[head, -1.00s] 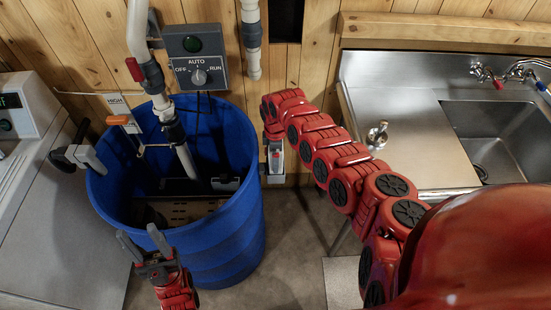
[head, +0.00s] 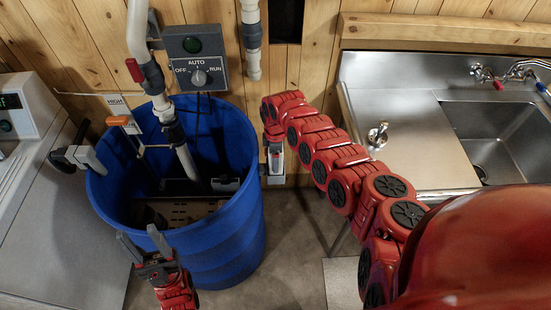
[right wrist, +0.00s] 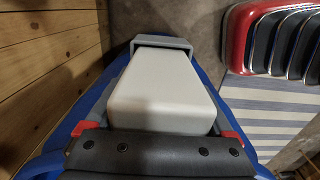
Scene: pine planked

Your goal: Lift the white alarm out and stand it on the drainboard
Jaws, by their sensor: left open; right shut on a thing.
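The white alarm (right wrist: 165,95) is a pale rounded box, seen close up in the right wrist view. My right gripper (right wrist: 158,132) is shut on it, with red-tipped fingers at its two sides. A grey frame (right wrist: 160,42) passes round its far end; I cannot tell whether the alarm is clear of it. In the head view my right gripper (head: 274,155) hangs just right of the blue barrel's rim, and the alarm is hard to make out there. My left gripper (head: 143,243) is open and empty in front of the barrel. The steel drainboard (head: 415,150) lies at right.
The blue barrel (head: 225,230) holds pipes and dark parts. A control box (head: 195,55) is on the plank wall. A small metal fitting (head: 377,135) stands at the drainboard's left edge. The sink basin (head: 505,140) is right of it. Most of the drainboard is bare.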

